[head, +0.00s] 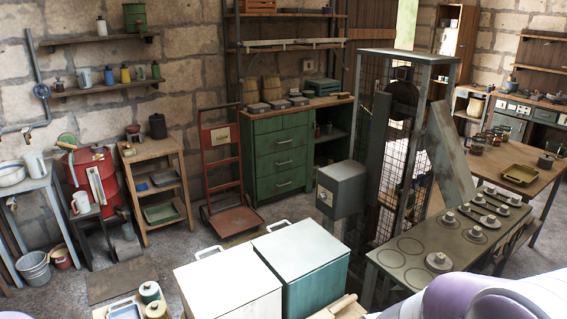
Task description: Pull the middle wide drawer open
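A green cabinet (247,150) stands against the back wall, with a wooden top. Its front has wide drawers stacked one above another, each with a pale bar handle. The middle wide drawer (281,161) looks shut, flush with the front. It is far off, beyond the boxes in the foreground. Neither of my grippers is in view. A pale purple part at the lower right edge looks like my own arm.
A red hand truck (222,150) stands left of the cabinet. A white box (228,284) and a teal box (305,255) fill the near middle. A caged machine (385,150) and a metal bench (425,262) stand right. Some floor is clear before the cabinet.

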